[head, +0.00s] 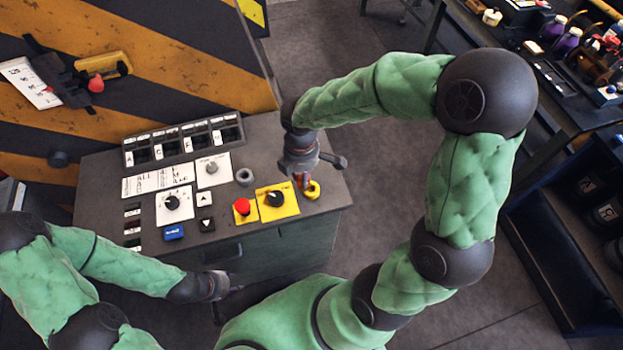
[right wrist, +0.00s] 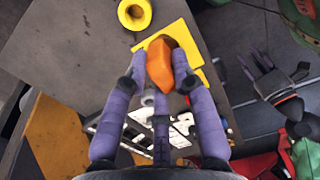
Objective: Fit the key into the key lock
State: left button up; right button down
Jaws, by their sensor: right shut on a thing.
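My right gripper (head: 306,182) is over the right end of the console top. It is shut on an orange key (right wrist: 160,62), whose thick body shows between the purple fingers in the right wrist view. The key's lower end is hidden there. A yellow ring (head: 313,191) with a hole stands right beside the gripper; it also shows at the top of the right wrist view (right wrist: 135,13). A yellow plate with a black round fitting (head: 276,198), which looks like the key lock, lies just left of it. My left gripper (head: 224,286) is open and empty in front of the console.
The console top (head: 327,203) carries a red button (head: 242,206), a grey ring (head: 244,176), white dial plates (head: 212,169) and a labelled rack (head: 183,140). A striped panel (head: 150,45) rises behind. Floor is clear to the right; a cluttered bench (head: 560,85) stands beyond.

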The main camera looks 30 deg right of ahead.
jog(key=d+f, duration=0.1)
jog(key=f, duration=0.2)
jog(key=w+d+f+b, duration=0.1)
jog(key=f, duration=0.2)
jog(key=w+d+f, duration=0.1)
jog(key=f, duration=0.1)
jog(key=shift+w+d+f+b, duration=0.2)
jog(key=shift+d+f+b, duration=0.15)
jog(key=shift+f+b, duration=0.05)
jog(key=shift+r, duration=0.1)
jog(key=shift+f, duration=0.3)
jog(key=c, duration=1)
grip_release()
